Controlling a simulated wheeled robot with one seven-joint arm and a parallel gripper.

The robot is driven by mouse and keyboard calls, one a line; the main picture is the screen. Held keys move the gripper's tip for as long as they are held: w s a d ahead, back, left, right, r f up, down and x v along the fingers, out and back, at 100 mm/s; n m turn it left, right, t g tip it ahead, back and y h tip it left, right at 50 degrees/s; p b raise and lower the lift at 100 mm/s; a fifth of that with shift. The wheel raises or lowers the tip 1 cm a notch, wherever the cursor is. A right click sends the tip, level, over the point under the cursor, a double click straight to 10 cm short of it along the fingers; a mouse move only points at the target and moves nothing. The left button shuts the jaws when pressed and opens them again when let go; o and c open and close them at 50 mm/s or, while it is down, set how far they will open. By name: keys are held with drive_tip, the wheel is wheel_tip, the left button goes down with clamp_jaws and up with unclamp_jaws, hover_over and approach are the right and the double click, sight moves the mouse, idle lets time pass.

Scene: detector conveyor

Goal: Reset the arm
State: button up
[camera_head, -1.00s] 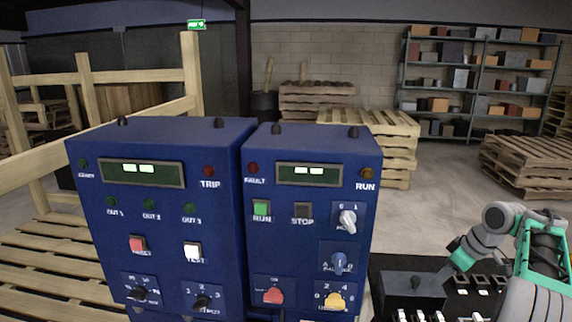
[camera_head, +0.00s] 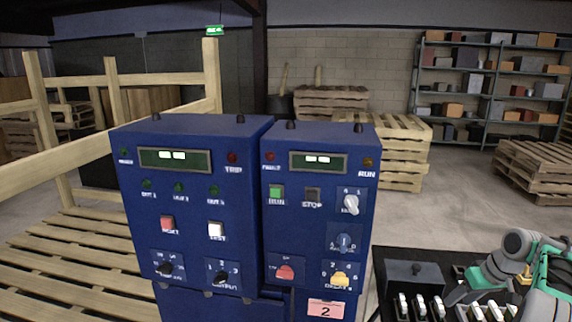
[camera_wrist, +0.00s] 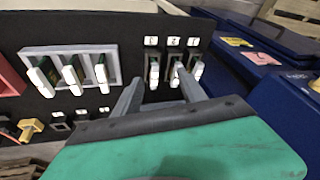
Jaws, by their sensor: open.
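My arm (camera_head: 545,285) is at the lower right of the head view, bent low over a dark panel (camera_head: 390,255), its end partly cut off by the frame. In the wrist view my gripper (camera_wrist: 158,84) has two grey fingers spread apart with nothing held between them. The fingers point at a row of white-tipped switches (camera_wrist: 175,72) on the dark panel. Whether a finger touches a switch I cannot tell.
Two blue control cabinets, left (camera_head: 190,225) and right (camera_head: 320,225), with buttons and knobs stand left of my arm. A grey-framed switch block (camera_wrist: 72,68) is left of the fingers. Pallets (camera_head: 400,150) and shelving (camera_head: 490,85) are behind, with open floor between.

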drive_tip(key=s+a+f+m+g, duration=0.3)
drive_tip(key=s+a+f+m, duration=0.3)
drive_tip(key=s+f, duration=0.45)
drive_tip(key=s+a+r+m+g, duration=0.1)
drive_tip(key=s+a+r, duration=0.1)
drive_tip(key=s+a, duration=0.6)
drive_tip(key=s+a+r+n+h, duration=0.1)
drive_tip(key=s+a+r+h, duration=0.15)
drive_tip(key=s+a, duration=0.4)
drive_tip(key=w+a+r+n+t, duration=0.1)
drive_tip(key=w+a+r+n, duration=0.1)
drive_tip(key=a+r, duration=0.2)
drive_tip(key=w+a+r+n+t, duration=0.2)
drive_tip(key=a+r, duration=0.3)
drive_tip(key=a, duration=0.4)
drive_tip(key=shift+a+n+t, duration=0.3)
drive_tip(key=shift+n, duration=0.2)
drive_tip(key=shift+d+r, duration=0.1)
drive_tip(key=shift+d, duration=0.05)
